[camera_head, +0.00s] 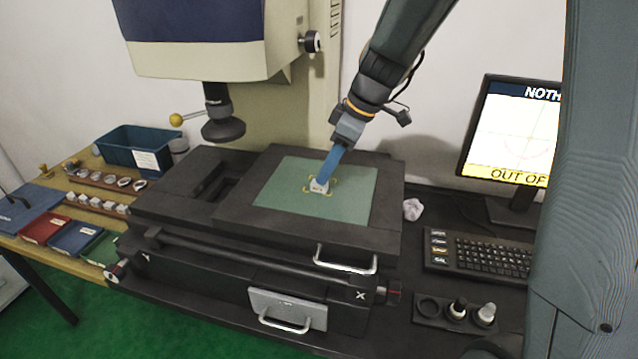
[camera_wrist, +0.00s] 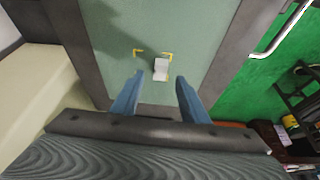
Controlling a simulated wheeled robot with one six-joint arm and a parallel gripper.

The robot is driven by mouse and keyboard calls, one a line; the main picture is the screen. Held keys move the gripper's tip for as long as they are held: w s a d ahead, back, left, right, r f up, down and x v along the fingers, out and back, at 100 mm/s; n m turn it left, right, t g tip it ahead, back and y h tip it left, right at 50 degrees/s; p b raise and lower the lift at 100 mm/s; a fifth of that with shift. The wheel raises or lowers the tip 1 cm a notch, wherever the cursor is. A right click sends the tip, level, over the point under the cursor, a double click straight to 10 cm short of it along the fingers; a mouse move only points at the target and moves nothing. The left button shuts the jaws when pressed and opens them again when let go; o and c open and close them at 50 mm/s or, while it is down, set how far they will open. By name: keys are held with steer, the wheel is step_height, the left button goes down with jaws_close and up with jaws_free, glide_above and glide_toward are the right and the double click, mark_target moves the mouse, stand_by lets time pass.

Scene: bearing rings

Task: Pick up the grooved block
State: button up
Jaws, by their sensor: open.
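The grooved block (camera_head: 318,187) is a small white piece on the green plate (camera_head: 358,207) of the machine's stage, within yellow corner marks. In the wrist view the block (camera_wrist: 161,68) lies just beyond the fingertips, near the middle between the two fingers. My gripper (camera_head: 327,176) comes down over the block from the upper right in the head view, its blue fingers partly covering it. In the wrist view my gripper (camera_wrist: 157,83) is open, with a clear gap between the fingers and nothing held. Whether the fingertips reach down beside the block cannot be told.
The machine's dark lens head (camera_head: 222,127) hangs left of my gripper. A monitor (camera_head: 510,130) and keyboard (camera_head: 478,254) stand at right. A wooden bench at left holds a blue bin (camera_head: 135,148), rows of rings and white blocks, and coloured trays. The green plate around the block is clear.

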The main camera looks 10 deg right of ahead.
mark_target(319, 186)
steer(key=shift+p+x, duration=0.55)
steer(key=shift+x, duration=1.45)
jaws_close()
